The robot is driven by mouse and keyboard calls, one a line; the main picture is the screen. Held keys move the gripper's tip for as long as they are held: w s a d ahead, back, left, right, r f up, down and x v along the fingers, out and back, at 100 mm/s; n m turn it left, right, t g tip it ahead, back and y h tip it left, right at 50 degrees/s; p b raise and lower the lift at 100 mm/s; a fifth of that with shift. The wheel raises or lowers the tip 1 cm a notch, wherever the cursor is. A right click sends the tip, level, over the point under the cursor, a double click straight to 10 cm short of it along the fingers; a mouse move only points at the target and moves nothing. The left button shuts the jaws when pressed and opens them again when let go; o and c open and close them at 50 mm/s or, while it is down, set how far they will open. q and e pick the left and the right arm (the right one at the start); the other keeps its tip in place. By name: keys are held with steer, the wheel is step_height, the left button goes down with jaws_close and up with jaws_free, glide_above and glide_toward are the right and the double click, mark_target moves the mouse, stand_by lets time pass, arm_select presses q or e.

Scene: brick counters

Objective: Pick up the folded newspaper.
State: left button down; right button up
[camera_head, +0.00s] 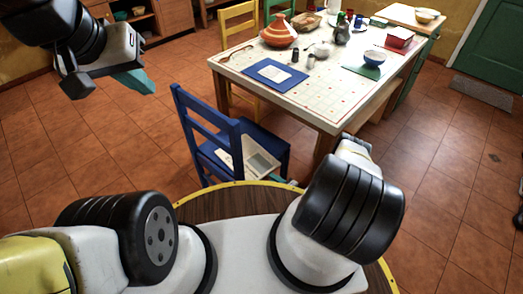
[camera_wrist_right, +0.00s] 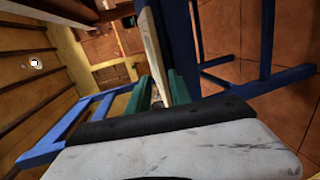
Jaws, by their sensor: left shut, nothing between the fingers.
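The folded newspaper (camera_head: 250,158), pale with grey patches, lies on the seat of the blue chair (camera_head: 212,128). Its near part is partly hidden by the chair's backrest. My right gripper (camera_head: 286,187) is low at the near right of the seat, mostly hidden behind my arm. In the right wrist view, the green fingers of my right gripper (camera_wrist_right: 160,93) stand apart on either side of a pale strip (camera_wrist_right: 154,50), which looks like the newspaper's edge. Firm contact cannot be told. My left gripper (camera_head: 134,82) is shut and empty, raised at the upper left, away from the chair.
A white table (camera_head: 262,96) stands beyond the chair, bearing a red tagine (camera_head: 279,32), a blue bowl (camera_head: 375,57) and other tableware. A yellow chair (camera_head: 238,24) is behind it. The tiled floor (camera_head: 120,135) at left is clear.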

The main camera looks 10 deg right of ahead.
mark_target(267, 174)
steer(key=shift+x, duration=2.3)
jaws_close()
